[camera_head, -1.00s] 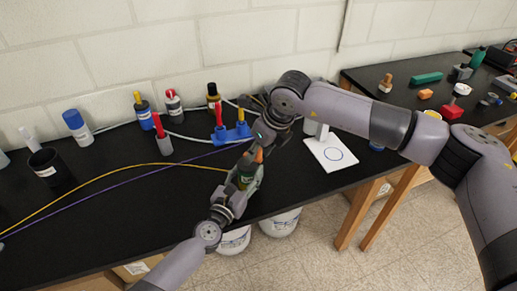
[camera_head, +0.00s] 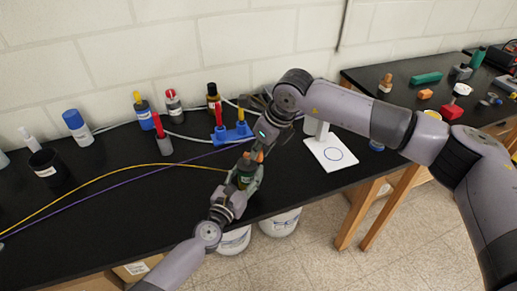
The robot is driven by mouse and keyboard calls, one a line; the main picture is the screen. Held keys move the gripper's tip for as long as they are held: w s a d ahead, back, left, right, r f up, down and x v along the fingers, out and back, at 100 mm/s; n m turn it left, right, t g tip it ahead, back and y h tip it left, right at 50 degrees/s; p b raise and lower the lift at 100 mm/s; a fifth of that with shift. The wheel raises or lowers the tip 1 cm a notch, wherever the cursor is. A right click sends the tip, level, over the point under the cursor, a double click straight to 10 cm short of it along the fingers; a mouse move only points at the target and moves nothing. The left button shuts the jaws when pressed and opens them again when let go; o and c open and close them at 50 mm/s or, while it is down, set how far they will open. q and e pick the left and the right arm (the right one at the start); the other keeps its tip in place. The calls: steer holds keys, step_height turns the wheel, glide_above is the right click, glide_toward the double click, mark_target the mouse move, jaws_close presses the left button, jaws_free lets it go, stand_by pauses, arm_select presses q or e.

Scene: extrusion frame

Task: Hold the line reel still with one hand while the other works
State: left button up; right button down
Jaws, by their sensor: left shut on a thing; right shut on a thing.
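The line reel (camera_head: 244,178) looks like a small dark green body, upright at the bench's front edge. My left gripper (camera_head: 246,172) comes from below and is shut on it, with fingers on either side. Orange bits (camera_head: 257,156) show at its top; I cannot tell whether they belong to the reel or the fingers. My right gripper (camera_head: 262,142) comes down from above right, close over the reel's top. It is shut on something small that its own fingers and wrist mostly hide.
Yellow (camera_head: 117,175) and purple (camera_head: 118,182) lines run across the black bench (camera_head: 130,215) from the left. A blue stand (camera_head: 235,132), a red-capped tube (camera_head: 162,140) and several bottles stand behind. White buckets (camera_head: 281,222) stand below.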

steer(key=shift+w+d+n+g+y, duration=0.15)
steer(key=shift+w+n+g, duration=0.25)
steer(key=shift+n, duration=0.75)
steer(key=shift+w+n+g+y, duration=0.3)
steer(key=shift+n+g, duration=0.1)
steer(key=shift+n, duration=0.7)
steer(key=shift+w+d+n+g+y, duration=0.15)
steer(key=shift+w+n+g, duration=0.25)
steer(key=shift+n, duration=0.75)
steer(key=shift+a, duration=0.1)
steer(key=c, duration=1.5)
jaws_free()
steer(key=shift+r, duration=0.1)
steer(key=v, duration=1.2)
